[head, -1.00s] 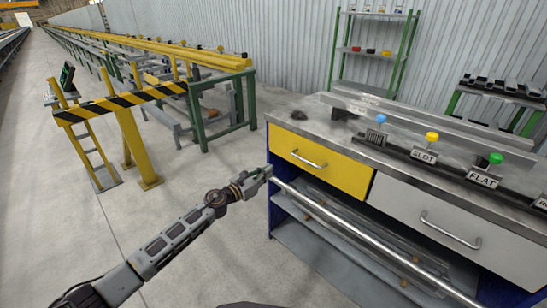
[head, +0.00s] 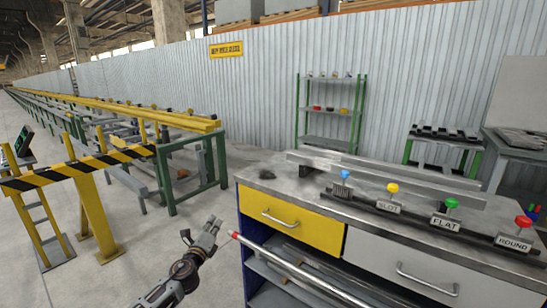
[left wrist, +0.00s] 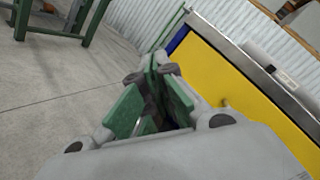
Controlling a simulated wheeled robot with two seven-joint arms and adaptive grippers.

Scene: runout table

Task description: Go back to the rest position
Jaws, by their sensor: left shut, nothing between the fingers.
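My left gripper (head: 209,229) is low in the head view, left of the workbench (head: 262,182) and in front of its yellow drawer (head: 290,222). It is shut and empty. In the left wrist view its green-padded fingers (left wrist: 155,85) come together, with the yellow drawer front (left wrist: 215,75) beyond them to the right. A long metal bar (head: 300,270) with a red end runs along the front of the bench, close to the gripper. My right gripper does not show in any view.
A yellow post barrier (head: 95,215) with a striped bar (head: 80,171) stands at left. A green-legged runout table (head: 190,165) is behind it. On the bench are several coloured knobs with labels and a metal profile. A green shelf rack (head: 331,115) stands at the wall. Grey floor (head: 150,235) is open.

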